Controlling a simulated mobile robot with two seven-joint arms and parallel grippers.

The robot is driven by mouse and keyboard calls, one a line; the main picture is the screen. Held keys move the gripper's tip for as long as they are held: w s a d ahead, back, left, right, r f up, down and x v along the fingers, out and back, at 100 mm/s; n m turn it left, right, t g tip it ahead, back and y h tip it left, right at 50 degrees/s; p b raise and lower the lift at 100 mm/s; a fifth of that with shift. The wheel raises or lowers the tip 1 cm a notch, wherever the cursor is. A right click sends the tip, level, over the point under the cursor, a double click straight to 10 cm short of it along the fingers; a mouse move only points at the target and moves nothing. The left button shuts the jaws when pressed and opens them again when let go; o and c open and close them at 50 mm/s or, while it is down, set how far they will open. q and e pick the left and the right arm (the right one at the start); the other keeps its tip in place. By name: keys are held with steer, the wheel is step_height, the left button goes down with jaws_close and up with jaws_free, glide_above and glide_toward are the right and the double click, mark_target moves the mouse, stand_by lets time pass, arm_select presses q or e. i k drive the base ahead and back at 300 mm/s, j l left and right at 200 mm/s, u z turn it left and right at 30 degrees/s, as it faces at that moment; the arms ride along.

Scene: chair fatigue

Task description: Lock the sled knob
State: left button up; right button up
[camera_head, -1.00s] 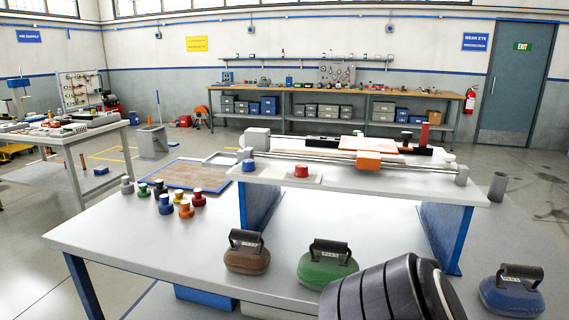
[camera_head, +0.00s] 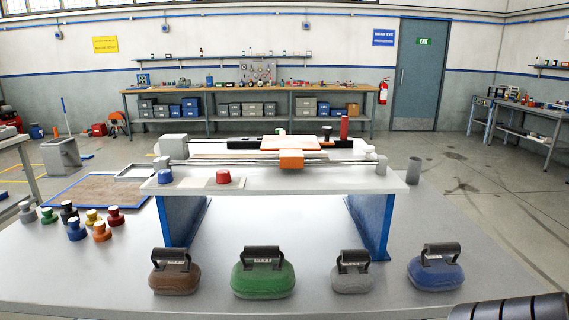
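An orange sled (camera_head: 291,160) sits on two metal rails (camera_head: 225,161) that run across the raised white platform (camera_head: 300,184). A flat orange plate (camera_head: 290,143) lies on top, level with the sled. A small dark knob (camera_head: 327,131) stands behind the rails, right of the plate; I cannot tell whether it is the sled knob or whether it is locked. A red upright cylinder (camera_head: 344,127) stands beside it. Neither gripper is in view; only a dark ribbed part of my arm shows at the bottom right corner.
Brown (camera_head: 175,277), green (camera_head: 263,279), grey (camera_head: 352,277) and blue (camera_head: 435,272) handled weights line the table front. A blue knob (camera_head: 165,177) and red knob (camera_head: 223,177) sit on the platform's left. Several coloured knobs (camera_head: 102,232) stand at left. A dark cup (camera_head: 414,170) stands right.

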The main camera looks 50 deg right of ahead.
mark_target(223, 175)
steer(key=z, duration=1.3)
